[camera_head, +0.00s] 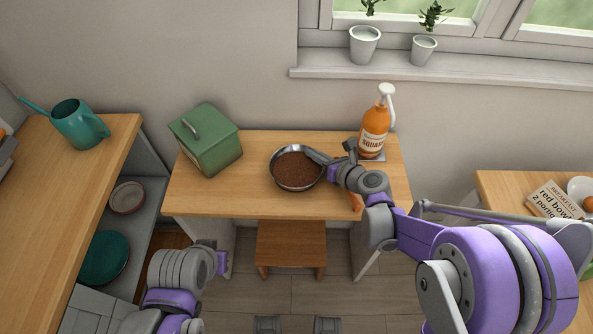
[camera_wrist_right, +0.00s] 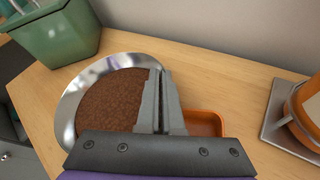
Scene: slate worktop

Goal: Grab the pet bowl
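The pet bowl (camera_head: 297,171) is a round metal bowl full of brown kibble. It stands on the middle wooden table, and it also fills the left of the right wrist view (camera_wrist_right: 105,100). My right gripper (camera_head: 316,157) is at the bowl's right rim. In the right wrist view its two fingers (camera_wrist_right: 160,92) are close together with the rim between them, shut on it. The fingers hide that piece of rim. The bowl looks level on the table.
A green lidded bin (camera_head: 211,145) stands left of the bowl. An orange squash bottle (camera_head: 374,130) stands on a grey base at the back right. An orange dish (camera_wrist_right: 204,123) lies right of the bowl, partly hidden. A wooden stool (camera_head: 291,243) stands below the table's front edge.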

